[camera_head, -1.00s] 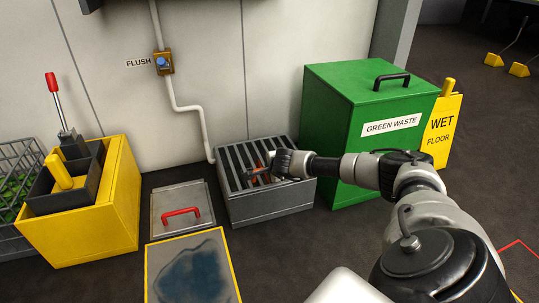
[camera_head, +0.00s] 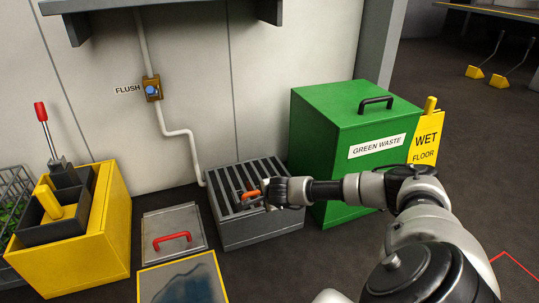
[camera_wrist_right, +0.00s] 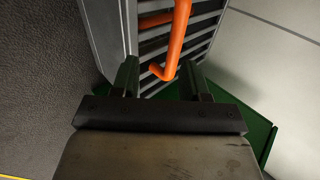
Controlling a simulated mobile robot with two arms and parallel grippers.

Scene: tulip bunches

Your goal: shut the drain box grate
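The grey drain box (camera_head: 262,232) stands on the floor against the wall. Its dark slatted grate (camera_head: 235,179) lies across the top; whether it sits fully flush I cannot tell. An orange handle (camera_head: 250,196) is on the grate. My right gripper (camera_head: 266,194) is at this handle, over the box. In the right wrist view the orange handle (camera_wrist_right: 178,38) runs down in front of my right gripper (camera_wrist_right: 160,68), its bent lower end between the two parted fingers. The fingers are open and do not visibly clamp it. My left gripper is not in view.
The green waste bin (camera_head: 330,165) stands close on the right, with a yellow wet floor sign (camera_head: 426,138) behind. A plate with a red handle (camera_head: 160,215) lies left on the floor.

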